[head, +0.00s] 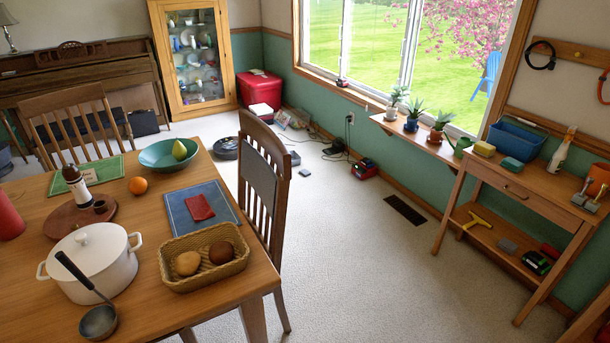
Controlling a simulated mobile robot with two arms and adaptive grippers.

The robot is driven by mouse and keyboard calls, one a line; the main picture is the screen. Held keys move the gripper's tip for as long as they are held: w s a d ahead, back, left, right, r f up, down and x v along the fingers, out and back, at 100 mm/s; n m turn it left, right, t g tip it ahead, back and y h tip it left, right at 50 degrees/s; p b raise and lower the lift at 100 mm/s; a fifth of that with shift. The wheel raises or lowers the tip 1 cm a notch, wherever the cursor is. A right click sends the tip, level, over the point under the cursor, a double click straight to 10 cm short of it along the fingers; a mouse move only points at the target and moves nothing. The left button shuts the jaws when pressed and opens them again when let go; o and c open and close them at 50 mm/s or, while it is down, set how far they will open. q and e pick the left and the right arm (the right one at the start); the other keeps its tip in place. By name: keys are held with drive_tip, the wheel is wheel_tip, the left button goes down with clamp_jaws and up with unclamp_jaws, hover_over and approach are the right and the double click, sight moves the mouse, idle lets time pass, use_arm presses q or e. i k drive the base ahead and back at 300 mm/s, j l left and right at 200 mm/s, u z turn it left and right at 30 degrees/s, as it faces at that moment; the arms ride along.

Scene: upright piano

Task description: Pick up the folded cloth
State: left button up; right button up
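A small folded red cloth (200,207) lies on a dark blue placemat (177,216) on the wooden dining table (150,270). The cloth is flat and nothing covers it. It lies behind the wicker basket (172,272) and in front of the teal bowl (154,160). Neither of my grippers shows in the head view.
A white pot (97,258), a ladle (98,322) and an orange (138,185) are also on the table. A wooden chair (262,188) stands at its right side. Open carpet (350,260) lies between table and workbench (530,185).

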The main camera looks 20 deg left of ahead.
sight(305, 173)
drive_tip(key=i+l+z, duration=0.1)
drive_tip(key=i+z, duration=0.55)
drive_tip(key=i+l+u, duration=0.1)
drive_tip(key=i, duration=0.55)
drive_tip(key=i+l, duration=0.15)
drive_tip(key=i, duration=0.45)
drive_tip(key=i+j+u, duration=0.3)
drive_tip(key=i+u, duration=0.15)
drive_tip(key=i+j+u, duration=0.1)
drive_tip(key=i+u, duration=0.8)
drive_tip(key=i, duration=0.15)
drive_tip(key=i+l+u, duration=0.3)
drive_tip(key=i+u, duration=0.15)
drive_tip(key=i+j+z, duration=0.15)
drive_tip(key=i, duration=0.3)
drive_tip(key=i+j+z, duration=0.15)
drive_tip(key=i, duration=0.3)
drive_tip(key=i+j+z, duration=0.1)
drive_tip(key=i, duration=0.35)
drive_tip(key=i+j+z, duration=0.15)
drive_tip(key=i+j, duration=0.2)
drive_tip(key=i, duration=0.05)
